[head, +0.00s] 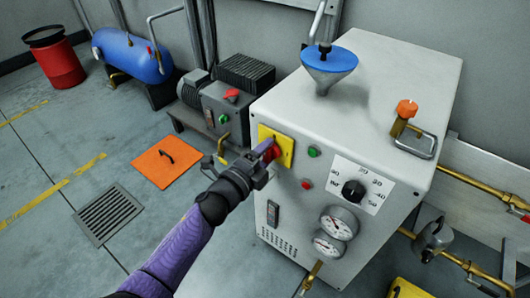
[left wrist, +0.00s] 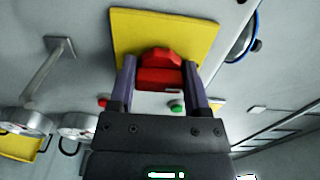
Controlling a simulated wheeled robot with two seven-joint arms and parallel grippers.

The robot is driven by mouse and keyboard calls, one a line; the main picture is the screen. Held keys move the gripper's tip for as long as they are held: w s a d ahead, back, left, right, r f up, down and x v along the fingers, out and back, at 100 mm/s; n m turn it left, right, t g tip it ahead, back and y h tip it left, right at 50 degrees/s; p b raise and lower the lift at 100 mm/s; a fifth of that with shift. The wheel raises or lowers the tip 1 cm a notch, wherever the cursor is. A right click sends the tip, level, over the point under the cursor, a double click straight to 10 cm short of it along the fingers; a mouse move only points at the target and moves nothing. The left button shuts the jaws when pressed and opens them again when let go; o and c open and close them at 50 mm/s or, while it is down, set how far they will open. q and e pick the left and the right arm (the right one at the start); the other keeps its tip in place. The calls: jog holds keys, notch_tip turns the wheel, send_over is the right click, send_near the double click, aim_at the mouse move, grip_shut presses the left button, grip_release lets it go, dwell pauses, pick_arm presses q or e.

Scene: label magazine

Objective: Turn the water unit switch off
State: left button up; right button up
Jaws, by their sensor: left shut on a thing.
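The water unit is a white cabinet (head: 390,90) on the right in the head view. Its switch is a red knob (head: 271,152) on a yellow plate (head: 287,154), at the upper left of the front panel. The red knob also shows in the left wrist view (left wrist: 160,72), in front of the yellow plate (left wrist: 130,35). My left gripper (head: 262,160) is at the switch. In the left wrist view its two fingers (left wrist: 161,82) stand on either side of the knob, shut on it. The gripper hides part of the knob. My right gripper is not in view.
A green button (head: 313,152), a red button (head: 307,184), a black dial (head: 353,190) and gauges (head: 339,223) sit close to the switch. A blue funnel (head: 329,62) and an orange-handled valve (head: 406,110) are on top. A compressor (head: 218,105) stands behind left.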

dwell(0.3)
pick_arm(q)
jog(key=o, duration=1.3)
jog(key=shift+c, duration=0.2)
jog(key=p+v, duration=0.4)
jog(key=v, duration=0.6)
jog(key=shift+p, duration=0.3)
